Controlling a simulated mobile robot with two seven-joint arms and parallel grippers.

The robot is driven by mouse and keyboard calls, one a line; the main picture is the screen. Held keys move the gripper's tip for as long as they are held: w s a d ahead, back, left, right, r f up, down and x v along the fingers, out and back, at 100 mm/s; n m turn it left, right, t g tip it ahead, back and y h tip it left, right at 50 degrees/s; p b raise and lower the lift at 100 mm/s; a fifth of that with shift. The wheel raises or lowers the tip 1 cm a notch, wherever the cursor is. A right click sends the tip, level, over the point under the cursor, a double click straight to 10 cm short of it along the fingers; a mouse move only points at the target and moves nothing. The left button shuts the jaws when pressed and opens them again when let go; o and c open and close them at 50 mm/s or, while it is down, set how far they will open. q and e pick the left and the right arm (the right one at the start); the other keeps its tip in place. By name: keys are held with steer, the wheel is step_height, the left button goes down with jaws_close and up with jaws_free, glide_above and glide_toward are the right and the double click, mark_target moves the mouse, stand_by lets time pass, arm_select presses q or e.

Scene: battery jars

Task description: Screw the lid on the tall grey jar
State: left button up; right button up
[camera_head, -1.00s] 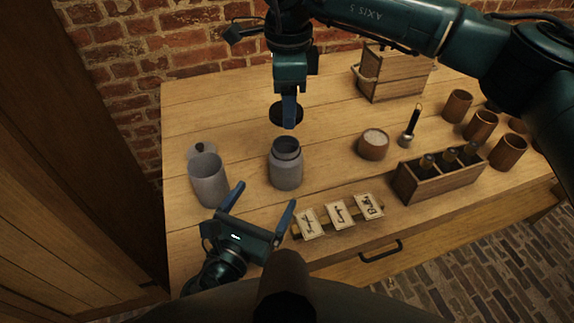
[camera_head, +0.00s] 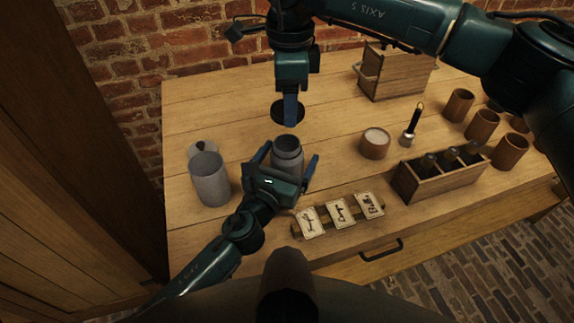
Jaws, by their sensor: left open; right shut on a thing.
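A grey jar with a narrower dark neck (camera_head: 287,145) stands upright and open near the table's middle. My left gripper (camera_head: 289,156) is open, with one finger on each side of this jar; I cannot tell whether they touch it. My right gripper (camera_head: 290,122) points down above and behind the jar, shut on a dark round lid (camera_head: 277,112). The lid is apart from the jar, and the fingers hide part of it. A second grey jar (camera_head: 211,182), wider-mouthed, stands open at the left. A light grey lid (camera_head: 202,147) lies behind it.
Several cards (camera_head: 340,213) stand in a holder at the front edge. To the right are a small round bowl (camera_head: 375,144), a black-handled brush-like tool (camera_head: 412,125), a wooden rack (camera_head: 428,184), wooden cups (camera_head: 482,125) and a wooden box (camera_head: 390,75).

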arm_select(q)
steer(key=shift+c, duration=0.3)
steer(key=c, duration=1.4)
arm_select(e)
steer(key=shift+f, duration=2.5)
